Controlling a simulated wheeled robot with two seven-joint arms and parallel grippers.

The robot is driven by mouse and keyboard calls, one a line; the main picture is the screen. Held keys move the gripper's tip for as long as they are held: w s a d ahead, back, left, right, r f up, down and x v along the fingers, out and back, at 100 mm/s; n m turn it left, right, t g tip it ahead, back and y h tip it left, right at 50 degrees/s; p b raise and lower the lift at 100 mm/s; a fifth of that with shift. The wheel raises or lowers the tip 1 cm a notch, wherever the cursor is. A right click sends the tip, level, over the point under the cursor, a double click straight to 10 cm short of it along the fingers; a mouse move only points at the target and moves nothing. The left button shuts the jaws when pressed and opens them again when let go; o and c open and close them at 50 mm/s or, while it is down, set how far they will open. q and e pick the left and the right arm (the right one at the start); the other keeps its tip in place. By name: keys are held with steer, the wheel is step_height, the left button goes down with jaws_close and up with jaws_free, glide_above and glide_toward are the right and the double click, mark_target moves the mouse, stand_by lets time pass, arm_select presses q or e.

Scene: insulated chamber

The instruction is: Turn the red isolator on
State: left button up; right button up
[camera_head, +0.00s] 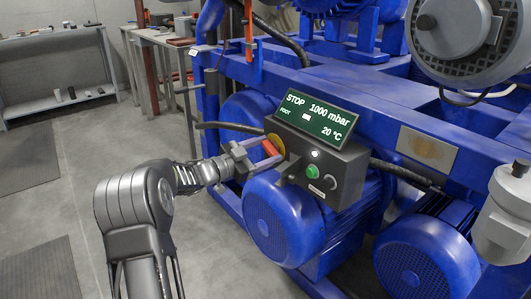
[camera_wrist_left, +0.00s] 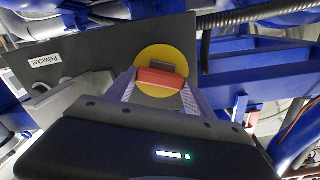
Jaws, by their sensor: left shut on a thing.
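The red isolator handle (camera_head: 269,147) sits on a yellow round plate (camera_head: 277,144) on the left side of a dark control box (camera_head: 335,163). In the left wrist view the red handle (camera_wrist_left: 161,78) lies across the picture in front of the yellow disc (camera_wrist_left: 168,60). My left gripper (camera_head: 266,155) reaches in from the left, its two fingers on either side of the handle and shut on it. In the left wrist view the fingers (camera_wrist_left: 160,92) flank the handle's ends. My right gripper is not in view.
The box's display (camera_head: 315,118) reads STOP, 1000 mbar, 20 °C. A green button (camera_head: 312,172) and a black knob (camera_head: 330,182) are on its front. Blue motors (camera_head: 283,215) and a blue frame surround the box. Open floor (camera_head: 50,215) lies to the left.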

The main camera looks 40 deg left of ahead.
arm_select(q)
steer(key=m+b, duration=0.1)
steer(key=m, duration=0.2)
steer(key=shift+f+m+b, duration=0.2)
steer(key=shift+m+b, duration=0.2)
steer(key=m+b, duration=0.2)
steer(key=m, duration=0.1)
steer(key=shift+d+f+m, duration=0.1)
steer(key=shift+m, duration=0.2)
steer(key=m+b, duration=0.2)
steer(key=m, duration=0.1)
steer(key=shift+m+b, duration=0.3)
steer(key=shift+b, duration=0.05)
steer(key=shift+m+b, duration=0.8)
steer(key=shift+m, duration=0.4)
steer(key=o, duration=1.4)
steer(key=shift+s, duration=0.15)
